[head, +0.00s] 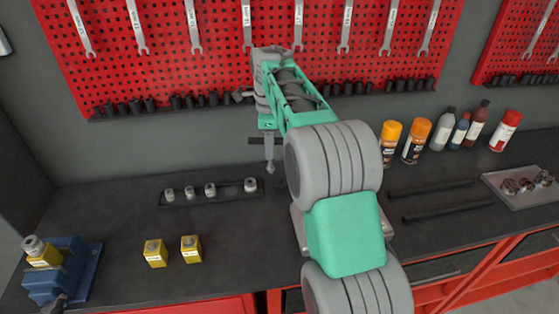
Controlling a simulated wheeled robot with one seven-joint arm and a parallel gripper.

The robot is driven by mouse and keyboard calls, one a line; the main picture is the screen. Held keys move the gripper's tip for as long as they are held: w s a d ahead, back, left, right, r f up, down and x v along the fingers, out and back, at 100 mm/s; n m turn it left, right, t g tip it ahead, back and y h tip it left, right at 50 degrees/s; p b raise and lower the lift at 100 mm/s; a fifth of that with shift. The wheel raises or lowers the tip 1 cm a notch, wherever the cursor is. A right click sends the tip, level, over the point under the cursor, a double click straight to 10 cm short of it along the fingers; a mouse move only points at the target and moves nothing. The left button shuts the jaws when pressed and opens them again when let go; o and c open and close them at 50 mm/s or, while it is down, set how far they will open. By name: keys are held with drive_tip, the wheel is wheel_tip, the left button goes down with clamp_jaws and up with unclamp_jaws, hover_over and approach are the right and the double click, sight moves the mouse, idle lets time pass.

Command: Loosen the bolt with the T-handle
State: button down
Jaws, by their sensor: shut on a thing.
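My gripper (268,133) hangs over the back of the bench, pointing down, shut on the T-handle (269,158). The T-handle's dark crossbar shows to the left of the fingers, and its grey shaft points down above the bench; I cannot tell exactly how high. A blue vise (58,270) at the front left holds a yellow block (45,259) with a grey bolt head (33,244) on top. My gripper is well to the right of and behind the vise. A dark rack (220,199) with several grey sockets (210,189) lies left of the T-handle.
Two yellow labelled blocks (155,254) (191,249) stand between vise and rack. Spray cans (391,143) and bottles (444,128) stand at the back right. Dark bars (430,190) and a parts tray (525,204) lie right. A red pegboard (220,65) with wrenches hangs behind.

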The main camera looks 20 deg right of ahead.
drive_tip(key=s+a+r+b, duration=0.1)
drive_tip(key=s+a+r, duration=0.35)
drive_tip(key=a, duration=0.25)
wheel_tip(320, 180, up, 10)
drive_tip(key=p, duration=0.9)
drive_tip(key=shift+r, duration=0.25)
drive_tip(key=shift+s, duration=0.1)
